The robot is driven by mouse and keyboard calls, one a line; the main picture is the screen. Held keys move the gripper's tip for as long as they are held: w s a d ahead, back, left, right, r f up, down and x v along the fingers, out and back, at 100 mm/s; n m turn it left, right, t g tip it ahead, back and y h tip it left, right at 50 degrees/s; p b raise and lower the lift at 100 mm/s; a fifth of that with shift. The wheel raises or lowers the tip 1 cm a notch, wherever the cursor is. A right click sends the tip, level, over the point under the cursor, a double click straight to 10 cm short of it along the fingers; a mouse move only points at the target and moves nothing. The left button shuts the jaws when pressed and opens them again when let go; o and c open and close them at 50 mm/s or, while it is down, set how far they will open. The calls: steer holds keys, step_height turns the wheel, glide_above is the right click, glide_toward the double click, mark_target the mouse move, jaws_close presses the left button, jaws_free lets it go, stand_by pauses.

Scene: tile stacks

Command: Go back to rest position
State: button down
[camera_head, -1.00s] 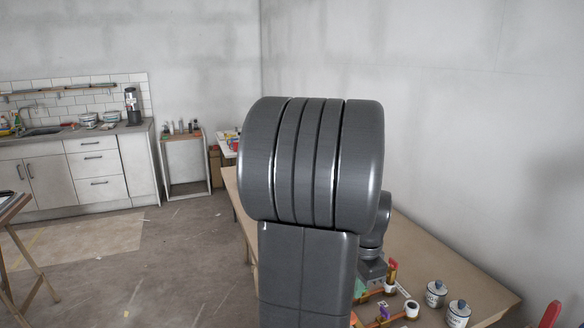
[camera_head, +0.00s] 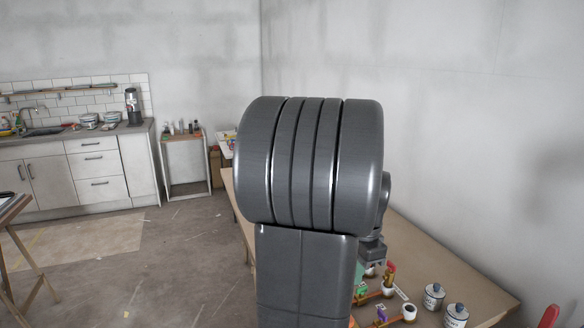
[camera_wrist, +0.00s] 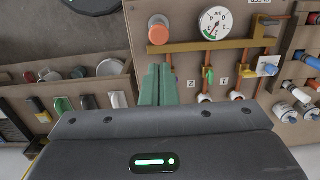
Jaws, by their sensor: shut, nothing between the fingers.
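My gripper (camera_wrist: 158,72) shows in the wrist view as two green fingers lying side by side, shut with nothing between them. Its fingertips are in front of the panel (camera_wrist: 190,22), just below a brass pipe (camera_wrist: 190,46) and an orange-red round knob (camera_wrist: 158,35). Whether they touch the panel I cannot tell. In the head view my large grey arm links fill the middle and hide the fingers' surroundings; a wrist part of mine shows at their right, above the table (camera_head: 450,262).
The panel carries a round gauge (camera_wrist: 216,23), a blue valve (camera_wrist: 268,68) and a green-handled valve (camera_wrist: 208,76). A bin with several tools (camera_wrist: 80,72) is at the left. Two lidded white pots (camera_head: 433,295) (camera_head: 456,315) stand on the table's right. Open floor (camera_head: 180,260) lies left.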

steer(key=f, duration=0.8)
steer(key=shift+a+f, duration=0.15)
steer(key=shift+a, duration=0.1)
steer(key=shift+w+a+f+b, duration=0.1)
steer(key=shift+f+b, duration=0.1)
steer(key=shift+b, duration=0.55)
steer(key=shift+r+b, duration=0.3)
steer(key=shift+b, duration=0.15)
step_height(320, 180, up, 9)
steer(key=shift+d, duration=0.3)
steer(key=shift+f, duration=0.1)
